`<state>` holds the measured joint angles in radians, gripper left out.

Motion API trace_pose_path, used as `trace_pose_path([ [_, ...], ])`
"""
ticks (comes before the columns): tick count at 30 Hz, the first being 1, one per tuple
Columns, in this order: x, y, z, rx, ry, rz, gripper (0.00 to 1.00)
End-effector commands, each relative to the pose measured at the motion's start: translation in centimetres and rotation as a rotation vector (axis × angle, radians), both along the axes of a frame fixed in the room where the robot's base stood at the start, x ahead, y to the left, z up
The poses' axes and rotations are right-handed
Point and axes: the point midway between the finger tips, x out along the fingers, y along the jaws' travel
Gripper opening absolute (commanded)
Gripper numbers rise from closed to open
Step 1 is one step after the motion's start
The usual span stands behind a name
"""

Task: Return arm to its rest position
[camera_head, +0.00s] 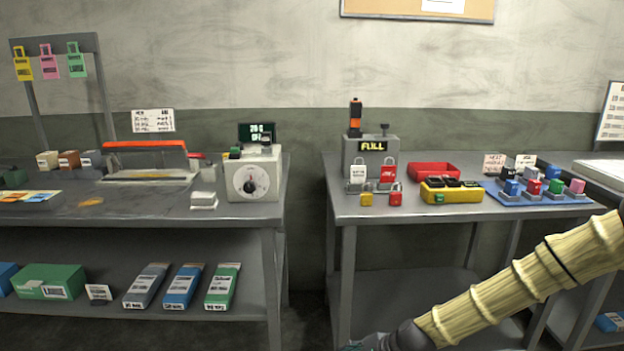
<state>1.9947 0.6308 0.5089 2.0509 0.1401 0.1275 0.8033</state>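My arm, in a ribbed yellow sleeve, enters from the right edge of the head view and slants down to the bottom middle. Its dark wrist ends in my gripper (362,346), which is mostly cut off by the bottom edge. Only a small part of the gripper shows, so I cannot tell whether it is open or shut, or whether it holds anything. The arm appears in front of the right table (400,210), covering part of its legs and lower shelf.
The left table (130,212) carries a dial box (253,178) and a red-topped device (145,157). The right table carries a "FULL" box (371,152), padlocks, a red tray (433,171), a yellow case (452,193) and a blue board (540,199) of coloured blocks. A gap separates the tables.

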Motion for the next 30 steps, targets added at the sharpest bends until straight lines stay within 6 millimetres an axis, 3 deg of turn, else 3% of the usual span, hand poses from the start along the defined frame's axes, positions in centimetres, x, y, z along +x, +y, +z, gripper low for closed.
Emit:
trace_pose_path([
  [1, -2.4, 0.4, -2.3, -0.052, 0.003, 0.056, 0.51],
  [6, -9.9, -0.1, -8.5, -0.222, -0.012, 0.246, 0.51],
  [15, -22.9, -3.7, -15.5, -0.479, -0.042, 0.632, 0.51],
  [21, -30.1, -7.2, -17.3, -0.609, -0.065, 0.894, 0.51],
  [30, -35.9, -10.9, -17.4, -0.711, -0.092, 1.157, 0.51],
])
